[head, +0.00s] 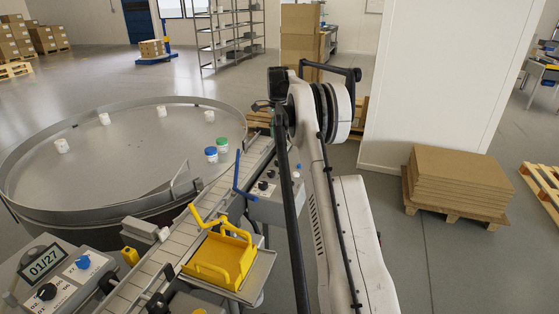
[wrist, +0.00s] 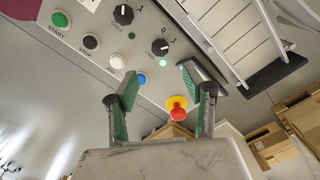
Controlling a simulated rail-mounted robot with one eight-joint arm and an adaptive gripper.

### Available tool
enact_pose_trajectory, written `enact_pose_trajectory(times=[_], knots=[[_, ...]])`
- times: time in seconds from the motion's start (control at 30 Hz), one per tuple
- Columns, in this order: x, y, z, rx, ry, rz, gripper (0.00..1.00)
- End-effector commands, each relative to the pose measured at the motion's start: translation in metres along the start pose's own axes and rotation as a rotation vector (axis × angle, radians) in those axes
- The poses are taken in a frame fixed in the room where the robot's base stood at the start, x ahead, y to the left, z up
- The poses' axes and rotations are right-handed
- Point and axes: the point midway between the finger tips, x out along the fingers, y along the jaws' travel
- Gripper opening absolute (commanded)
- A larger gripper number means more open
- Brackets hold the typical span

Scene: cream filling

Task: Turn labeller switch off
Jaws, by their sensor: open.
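A grey control panel (wrist: 143,28) fills the upper middle of the wrist view. It carries two black rotary switches, one nearer the top (wrist: 124,14) and one lower right (wrist: 160,47) marked 0 and 1. A bright green lamp (wrist: 162,63) is lit beside the lower one; the lamp by the upper one looks dimmer. In the head view, my arm hides the gripper; a knobbed panel (head: 280,207) shows beside the conveyor.
The panel also has a green START button (wrist: 60,19), a black STOP button (wrist: 91,42), a white button (wrist: 118,61), a blue button (wrist: 141,79) and a red emergency stop (wrist: 177,103) near the right finger. A conveyor (head: 205,203) and yellow tray (head: 218,262) stand left of my arm.

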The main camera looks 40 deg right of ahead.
Motion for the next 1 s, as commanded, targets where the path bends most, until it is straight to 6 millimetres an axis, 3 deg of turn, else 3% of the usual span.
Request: enact_pose_trajectory(times=[0.5, 0.7, 1.0], knots=[[0.091, 0.0, 0.0, -0.001, 0.0, 0.0, 0.45], [0.108, 0.0, 0.0, -0.001, 0.0, 0.0, 0.45], [0.111, 0.0, 0.0, -0.002, 0.0, 0.0, 0.45]])
